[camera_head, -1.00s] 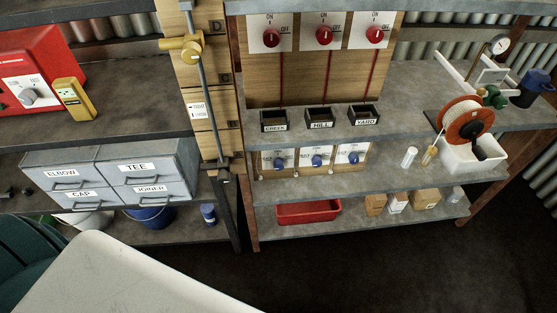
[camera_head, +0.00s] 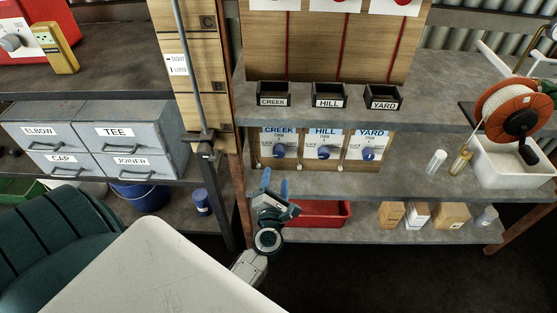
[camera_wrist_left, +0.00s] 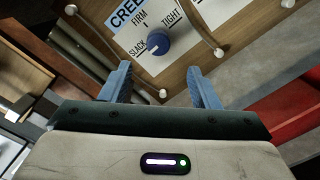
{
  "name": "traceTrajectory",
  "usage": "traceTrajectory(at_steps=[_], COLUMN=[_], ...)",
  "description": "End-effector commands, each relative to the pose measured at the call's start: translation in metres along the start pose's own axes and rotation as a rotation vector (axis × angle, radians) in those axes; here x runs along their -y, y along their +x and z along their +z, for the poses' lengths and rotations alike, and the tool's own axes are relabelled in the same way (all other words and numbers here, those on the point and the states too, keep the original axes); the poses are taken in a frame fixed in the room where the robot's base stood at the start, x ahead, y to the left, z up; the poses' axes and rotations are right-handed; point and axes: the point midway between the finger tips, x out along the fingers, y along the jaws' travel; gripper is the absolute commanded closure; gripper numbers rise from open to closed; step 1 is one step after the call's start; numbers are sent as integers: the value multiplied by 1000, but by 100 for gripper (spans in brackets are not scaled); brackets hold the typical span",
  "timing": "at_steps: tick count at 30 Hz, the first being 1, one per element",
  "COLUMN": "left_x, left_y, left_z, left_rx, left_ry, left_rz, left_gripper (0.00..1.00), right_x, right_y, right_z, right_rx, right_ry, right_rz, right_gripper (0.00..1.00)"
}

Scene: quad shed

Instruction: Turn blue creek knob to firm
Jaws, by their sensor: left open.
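The blue creek knob (camera_head: 279,151) sits on the left panel of a row of three on the middle shelf. It also shows in the left wrist view (camera_wrist_left: 156,43), with SLACK, FIRM and TIGHT printed around it. A small pale mark on it seems to face the SLACK side, but I cannot be sure. My left gripper (camera_head: 275,185) is open and empty, below and in front of the creek panel. In the left wrist view its blue fingers (camera_wrist_left: 161,86) stand apart, with the knob beyond and between them. My right gripper is not in view.
The HILL knob (camera_head: 324,152) and YARD knob (camera_head: 368,153) sit right of it. Labelled trays (camera_head: 328,103) stand on the shelf above. A red bin (camera_head: 320,222) is on the lower shelf beside my gripper. A wooden post (camera_head: 238,150) stands left.

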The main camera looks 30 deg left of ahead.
Motion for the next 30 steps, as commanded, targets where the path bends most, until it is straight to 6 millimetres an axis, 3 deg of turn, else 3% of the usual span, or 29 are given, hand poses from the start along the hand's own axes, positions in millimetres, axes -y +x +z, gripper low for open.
traceTrajectory(at_steps=[5,18,24,30], left_x=[-4,-3,-3,-3], left_y=[16,93,107,108], left_z=[3,2,1,1], left_rx=[-2,-3,-4,-4], left_ry=[-27,-21,-21,-21], left_rz=[7,5,3,3], left_gripper=[44,44,44,44], right_x=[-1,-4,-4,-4], right_y=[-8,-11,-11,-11], right_z=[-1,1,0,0], right_rx=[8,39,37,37], right_ry=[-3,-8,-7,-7], right_rz=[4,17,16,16], right_gripper=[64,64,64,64])
